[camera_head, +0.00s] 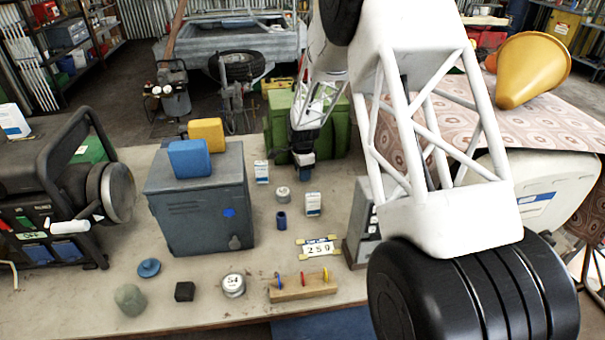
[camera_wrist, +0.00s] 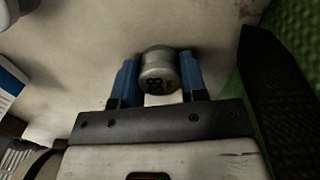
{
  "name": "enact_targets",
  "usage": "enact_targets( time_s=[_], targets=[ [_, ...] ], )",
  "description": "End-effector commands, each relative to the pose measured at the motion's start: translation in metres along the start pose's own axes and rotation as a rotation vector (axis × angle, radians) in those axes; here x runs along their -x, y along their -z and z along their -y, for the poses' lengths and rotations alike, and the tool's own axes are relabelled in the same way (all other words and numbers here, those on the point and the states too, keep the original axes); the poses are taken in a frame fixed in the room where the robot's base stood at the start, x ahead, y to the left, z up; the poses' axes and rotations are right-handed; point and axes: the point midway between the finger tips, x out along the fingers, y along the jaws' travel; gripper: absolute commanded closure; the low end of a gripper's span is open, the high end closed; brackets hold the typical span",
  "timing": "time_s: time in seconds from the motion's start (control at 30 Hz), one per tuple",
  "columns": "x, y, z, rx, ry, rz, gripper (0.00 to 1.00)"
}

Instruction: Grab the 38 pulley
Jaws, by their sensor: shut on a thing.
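The 38 pulley (camera_wrist: 158,72) is a small grey metal cylinder with dark digits on its side, seen upside down in the wrist view. My gripper (camera_wrist: 159,78) is shut on it, with one blue finger on each side. In the head view my gripper (camera_head: 306,172) is behind the small cartons, in front of the green box. The held pulley cannot be made out there. The wrist view does not clearly show whether it touches the bench.
A pulley marked 54 (camera_head: 233,286) and another small pulley (camera_head: 283,194) stand on the bench (camera_head: 200,312). A blue-and-white carton (camera_head: 313,204), a blue cylinder (camera_head: 281,220) and a grey cabinet (camera_head: 205,205) are nearby. A green box (camera_head: 335,128) is close behind my gripper.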

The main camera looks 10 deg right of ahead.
Motion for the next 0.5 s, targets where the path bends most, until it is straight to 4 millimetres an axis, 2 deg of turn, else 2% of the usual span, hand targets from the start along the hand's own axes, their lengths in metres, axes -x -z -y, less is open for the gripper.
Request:
enact_targets(
  time_s=[0.27,0.5],
  targets=[
    [0.007,0.0,0.0,0.0,0.002,0.0,0.85],
    [0.033,0.0,0.0,0.0,0.002,0.0,0.85]
  ],
)
